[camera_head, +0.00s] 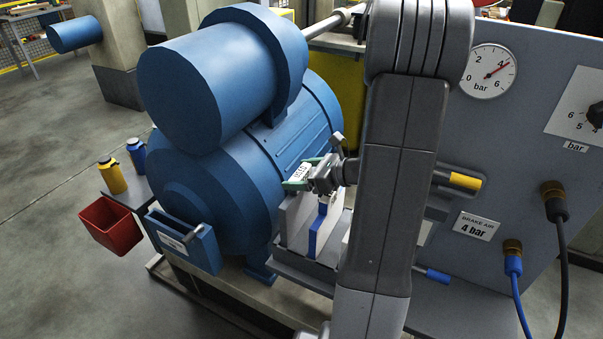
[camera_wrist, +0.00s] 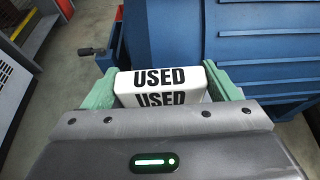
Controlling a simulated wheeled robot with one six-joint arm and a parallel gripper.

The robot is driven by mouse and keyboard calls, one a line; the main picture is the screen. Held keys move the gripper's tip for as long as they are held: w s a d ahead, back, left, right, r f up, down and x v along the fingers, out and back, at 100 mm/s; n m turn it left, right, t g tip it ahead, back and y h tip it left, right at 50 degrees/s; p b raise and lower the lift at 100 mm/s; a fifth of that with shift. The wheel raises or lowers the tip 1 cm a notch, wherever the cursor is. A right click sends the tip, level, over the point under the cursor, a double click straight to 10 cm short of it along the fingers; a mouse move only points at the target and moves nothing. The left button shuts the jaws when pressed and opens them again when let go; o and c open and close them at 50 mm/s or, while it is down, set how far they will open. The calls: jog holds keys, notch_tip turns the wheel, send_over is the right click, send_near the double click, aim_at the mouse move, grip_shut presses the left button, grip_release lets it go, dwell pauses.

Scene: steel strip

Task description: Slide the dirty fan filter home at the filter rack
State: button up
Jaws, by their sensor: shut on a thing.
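The dirty fan filter (camera_wrist: 162,86) is a white block with "USED" printed in black on its top and near faces. My gripper (camera_wrist: 158,92) is shut on it, with a green finger on each side. In the head view my gripper (camera_head: 305,174) is just above a rack of upright pale plates, which I take for the filter rack (camera_head: 292,222). A small white labelled part of the filter (camera_head: 299,172) shows between the green fingers. A blue strip (camera_head: 318,228) stands among the plates. My arm hides the rack's right side, and I cannot tell whether the filter touches the rack.
A large blue motor (camera_head: 215,160) stands close behind and left of my gripper. A grey panel with a gauge (camera_head: 488,72), knobs and hoses stands to the right. A red bin (camera_head: 110,225), a yellow bottle (camera_head: 112,176) and a blue box (camera_head: 184,242) are at left.

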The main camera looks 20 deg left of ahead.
jog(key=shift+f+b, duration=0.3)
jog(key=shift+f, duration=0.15)
jog(key=shift+r, duration=0.15)
jog(key=shift+r+p, duration=2.25)
jog(key=shift+r, duration=0.25)
jog(key=shift+f+b, duration=1.9)
jog(key=shift+f, duration=0.75)
jog(key=o, duration=1)
jog(key=shift+o, duration=0.2)
jog(key=shift+r, duration=0.15)
notch_tip(320, 180, up, 10)
jog(key=shift+f+p, duration=0.1)
jog(key=shift+p, duration=0.25)
